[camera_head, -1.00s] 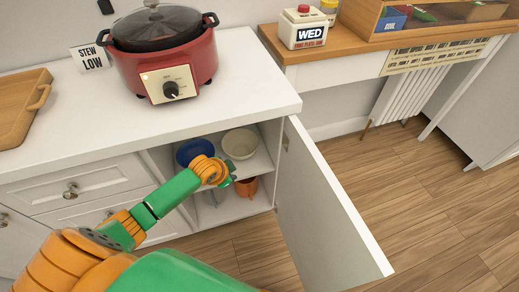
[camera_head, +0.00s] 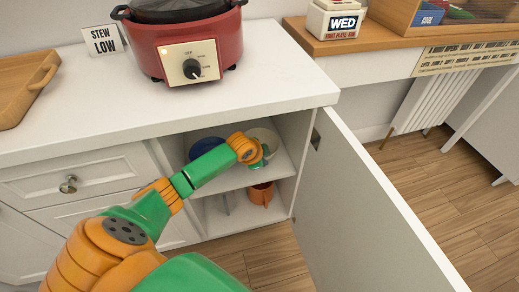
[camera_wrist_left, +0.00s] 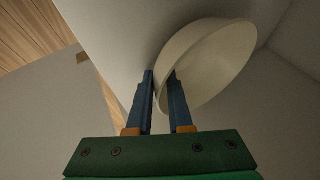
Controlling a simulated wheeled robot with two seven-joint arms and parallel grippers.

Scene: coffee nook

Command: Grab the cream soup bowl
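The cream soup bowl (camera_head: 268,134) stands on the upper shelf of the open cabinet, partly hidden behind my left wrist. In the left wrist view the bowl (camera_wrist_left: 215,62) is tilted in the picture. My left gripper (camera_head: 263,160) reaches into the cabinet at the bowl's near side. In the left wrist view the gripper (camera_wrist_left: 160,76) is open, its two blue fingers apart. The bowl's near wall edge shows in the gap between them, with one finger over the bowl. Contact cannot be told. My right gripper is not in view.
A blue bowl (camera_head: 205,146) sits left of the cream one, partly hidden by my arm. An orange mug (camera_head: 261,194) stands on the lower shelf. The open cabinet door (camera_head: 365,215) is at the right. A red slow cooker (camera_head: 190,45) stands on the counter (camera_head: 100,105) above.

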